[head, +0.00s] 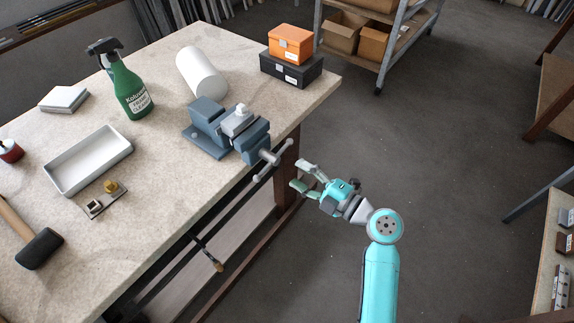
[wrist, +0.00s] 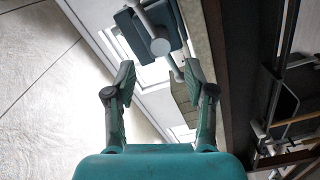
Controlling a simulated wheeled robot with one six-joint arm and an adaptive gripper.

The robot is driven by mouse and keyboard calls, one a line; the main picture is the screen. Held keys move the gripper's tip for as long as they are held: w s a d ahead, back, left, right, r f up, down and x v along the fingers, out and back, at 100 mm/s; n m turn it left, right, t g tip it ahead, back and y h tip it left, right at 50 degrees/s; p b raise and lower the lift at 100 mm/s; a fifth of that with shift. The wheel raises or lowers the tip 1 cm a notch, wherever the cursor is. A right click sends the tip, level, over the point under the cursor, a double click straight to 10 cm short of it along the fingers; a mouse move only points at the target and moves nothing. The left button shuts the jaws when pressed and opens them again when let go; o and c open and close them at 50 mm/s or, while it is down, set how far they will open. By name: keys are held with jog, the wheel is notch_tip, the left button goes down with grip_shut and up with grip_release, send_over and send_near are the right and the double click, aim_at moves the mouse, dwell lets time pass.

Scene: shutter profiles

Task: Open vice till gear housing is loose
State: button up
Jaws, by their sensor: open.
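The blue-grey vice (head: 207,113) is mounted at the table's right edge. A light grey gear housing (head: 238,122) sits between its jaws, with a small knob-like top. The vice's grey bar handle (head: 272,160) sticks out past the table edge, tilted. My gripper (head: 301,178) is open and empty, just off the table, to the right of and below the handle and apart from it. In the wrist view the vice's screw end and handle (wrist: 160,46) show beyond my open fingers (wrist: 160,80). The housing cannot be made out there.
On the table (head: 185,180) are a spray bottle (head: 133,92), a white roll (head: 202,72), an orange box (head: 290,44) on a black box (head: 291,70), a white tray (head: 90,162) and a mallet (head: 38,249).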

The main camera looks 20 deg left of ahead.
jog(key=shift+v, duration=1)
